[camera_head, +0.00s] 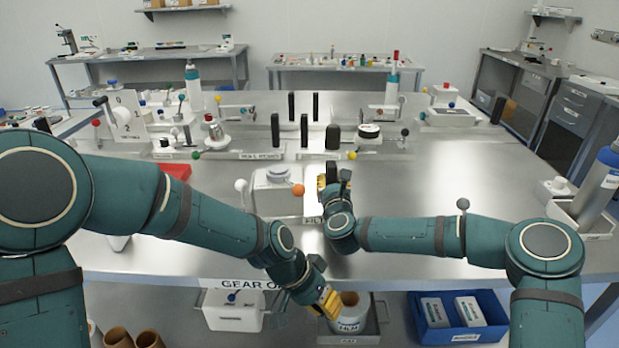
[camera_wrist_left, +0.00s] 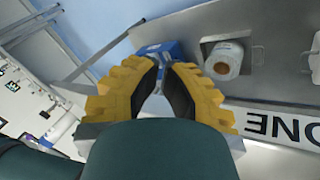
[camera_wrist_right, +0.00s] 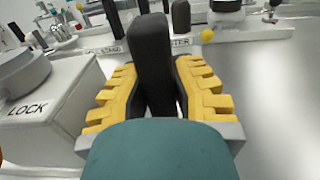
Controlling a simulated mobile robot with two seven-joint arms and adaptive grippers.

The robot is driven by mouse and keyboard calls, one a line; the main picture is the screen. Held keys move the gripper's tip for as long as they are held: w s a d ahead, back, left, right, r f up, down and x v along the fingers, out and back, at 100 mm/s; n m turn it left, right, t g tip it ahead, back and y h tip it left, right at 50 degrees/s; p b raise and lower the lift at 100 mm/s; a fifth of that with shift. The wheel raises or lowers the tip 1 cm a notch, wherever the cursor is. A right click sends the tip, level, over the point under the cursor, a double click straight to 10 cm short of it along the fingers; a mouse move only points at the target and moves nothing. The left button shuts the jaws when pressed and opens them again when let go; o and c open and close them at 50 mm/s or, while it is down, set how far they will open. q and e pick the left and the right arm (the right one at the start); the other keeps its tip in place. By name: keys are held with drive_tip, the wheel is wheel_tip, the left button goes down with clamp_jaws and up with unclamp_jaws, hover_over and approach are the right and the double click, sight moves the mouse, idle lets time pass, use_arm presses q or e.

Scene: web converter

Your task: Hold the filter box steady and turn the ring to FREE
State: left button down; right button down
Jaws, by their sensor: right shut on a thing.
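The filter box (camera_head: 278,197) is a white box near the front edge of the steel table, with a round top, a white knob on its left and an orange knob on its right. The right wrist view shows part of it at left, marked LOCK (camera_wrist_right: 28,108), with its grey ring (camera_wrist_right: 22,72) on top. A dark upright handle (camera_wrist_right: 152,65) stands beside it. My right gripper (camera_head: 328,180) is shut on this handle, right of the box.
A white roll (camera_head: 350,313) in a tray and a blue bin (camera_head: 428,330) with white boxes lie on the lower shelf near my left gripper. Several dark posts (camera_head: 304,130) and fixtures stand farther back. The table's right side is mostly clear.

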use_arm(q)
drive_tip(key=d+r+m, duration=0.2)
drive_tip(key=d+r, duration=0.1)
drive_tip(key=r, duration=0.4)
drive_tip(key=d+r+m, duration=0.2)
drive_tip(key=r, duration=0.5)
wheel_tip(320, 180, up, 10)
drive_tip(key=n+t+y, duration=0.1)
drive_tip(key=n+t, duration=0.3)
drive_tip(key=t, duration=0.4)
hover_over(293, 186)
drive_tip(key=s+d, duration=0.2)
drive_tip(key=shift+s, duration=0.1)
drive_tip(key=shift+d+f, duration=0.1)
drive_tip(key=x, duration=1)
drive_tip(key=shift+s+f, duration=0.1)
drive_tip(key=shift+f, duration=0.2)
drive_tip(key=shift+s+a+f, duration=0.15)
drive_tip(key=shift+s+a, duration=0.5)
drive_tip(key=shift+s, duration=0.15)
drive_tip(key=shift+s+a+f, duration=0.1)
drive_tip(key=shift+s+a, duration=0.55)
drive_tip(key=shift+s, duration=0.15)
